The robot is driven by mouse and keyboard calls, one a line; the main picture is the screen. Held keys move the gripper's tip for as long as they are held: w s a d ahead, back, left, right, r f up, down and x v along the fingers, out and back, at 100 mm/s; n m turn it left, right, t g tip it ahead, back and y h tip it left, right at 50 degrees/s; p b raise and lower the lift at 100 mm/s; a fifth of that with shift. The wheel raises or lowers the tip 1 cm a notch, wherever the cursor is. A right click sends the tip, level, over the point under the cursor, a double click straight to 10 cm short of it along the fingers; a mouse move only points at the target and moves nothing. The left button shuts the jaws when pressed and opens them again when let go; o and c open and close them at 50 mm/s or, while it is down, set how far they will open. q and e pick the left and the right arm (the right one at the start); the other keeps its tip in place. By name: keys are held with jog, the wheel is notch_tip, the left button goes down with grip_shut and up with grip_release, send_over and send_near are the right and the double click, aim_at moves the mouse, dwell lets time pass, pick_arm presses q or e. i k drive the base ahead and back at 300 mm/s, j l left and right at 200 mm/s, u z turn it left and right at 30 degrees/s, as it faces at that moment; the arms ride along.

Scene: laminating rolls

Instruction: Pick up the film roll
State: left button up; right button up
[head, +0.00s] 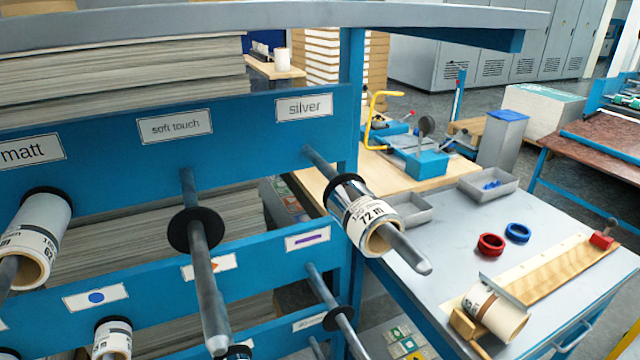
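Several film rolls show in the head view. One film roll (497,314) lies on its side at the near end of a wooden measuring board (550,272) on the grey table at right. A shiny roll labelled 72 m (362,217) hangs on the peg under the "silver" label. A white roll (40,232) hangs on the peg under "matt", cut off by the left edge. Another white roll (112,341) is on the lower rail. Neither of my grippers is in view.
The blue rack (240,112) fills the left, its long pegs pointing toward me; the "soft touch" peg (203,270) has no roll. On the grey table (440,240) are a red ring (490,246), a blue ring (517,233) and grey trays (488,187).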

aim_at(500, 311)
jog(key=k+l, duration=0.1)
jog(key=l, duration=1)
jog(key=k+l+u, duration=0.1)
jog(key=l, duration=0.45)
